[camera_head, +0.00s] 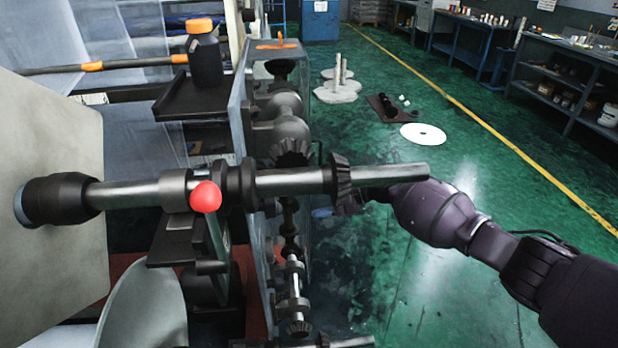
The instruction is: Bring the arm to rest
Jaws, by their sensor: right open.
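My right arm comes in from the right edge, and its dark wrist leads to my right gripper (348,200). The gripper is at the right end of a horizontal steel shaft (290,181), beside and partly behind a dark bevel gear (341,181) on it. The gripper is open, and its fingers are partly hidden by the shaft and gear. I cannot tell whether it touches them. My left gripper is not in view.
The machine frame (240,110) with gears and shafts fills the left and centre. A red knob (206,197) sits on the shaft. A white disc (423,133) and a dark mat (380,108) lie on the green floor. Workbenches (560,70) line the back right; the floor between is mostly clear.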

